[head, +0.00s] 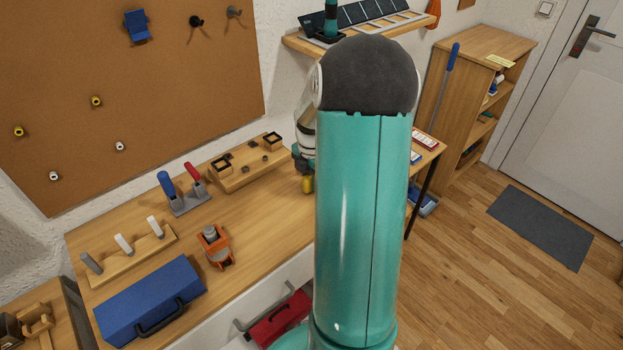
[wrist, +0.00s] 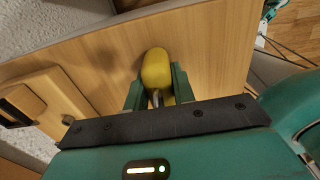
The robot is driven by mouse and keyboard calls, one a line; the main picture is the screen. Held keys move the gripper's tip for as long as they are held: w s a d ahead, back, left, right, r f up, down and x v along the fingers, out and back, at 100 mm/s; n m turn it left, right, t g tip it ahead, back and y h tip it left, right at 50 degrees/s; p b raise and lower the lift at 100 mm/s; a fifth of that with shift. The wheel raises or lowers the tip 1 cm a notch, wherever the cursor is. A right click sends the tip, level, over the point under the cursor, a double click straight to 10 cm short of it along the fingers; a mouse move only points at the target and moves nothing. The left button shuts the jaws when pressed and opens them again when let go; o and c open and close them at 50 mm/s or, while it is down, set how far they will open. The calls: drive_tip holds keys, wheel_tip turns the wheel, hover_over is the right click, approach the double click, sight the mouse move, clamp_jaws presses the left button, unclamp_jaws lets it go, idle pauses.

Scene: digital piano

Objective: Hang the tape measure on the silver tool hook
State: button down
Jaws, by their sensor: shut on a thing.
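The yellow tape measure (wrist: 156,68) is between the two fingers of my gripper (wrist: 158,90) in the wrist view, which are shut on it. In the head view a bit of the yellow tape measure (head: 307,186) shows just left of my teal arm, near the right part of the workbench. Most of my gripper (head: 303,164) is hidden behind the arm there. A grey, silver-looking tool hook (head: 234,13) is high on the right of the brown pegboard, with nothing on it. A black hook (head: 196,21) is to its left.
The pegboard (head: 150,85) also carries a blue holder (head: 137,26) and yellow and white pegs. A shelf (head: 400,30) juts out at the upper right.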

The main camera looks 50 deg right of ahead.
drive_tip(key=shift+f, duration=0.15)
drive_tip(key=c, duration=1.2)
unclamp_jaws()
drive_tip(key=shift+o, duration=0.2)
wheel_tip(320, 180, up, 14)
drive_tip(key=shift+s+a+f, duration=0.1)
drive_tip(key=shift+a, duration=0.05)
drive_tip(key=s+a+r+m+t, duration=0.1)
drive_tip(key=a+r+m, duration=0.25)
drive_tip(key=a, duration=0.45)
drive_tip(key=s+a+r+m+t+h, duration=0.15)
drive_tip(key=a+m, duration=0.25)
drive_tip(key=a, duration=0.5)
drive_tip(key=s+a+r+m+t, duration=0.15)
drive_tip(key=a+r+m, duration=0.25)
drive_tip(key=a, duration=0.4)
drive_tip(key=s+a+m+t+y, duration=0.1)
drive_tip(key=s+a+m, duration=0.4)
drive_tip(key=a, duration=0.3)
drive_tip(key=shift+s+f+t, duration=0.3)
drive_tip(key=shift+s+f, duration=0.15)
drive_tip(key=shift+s, duration=0.35)
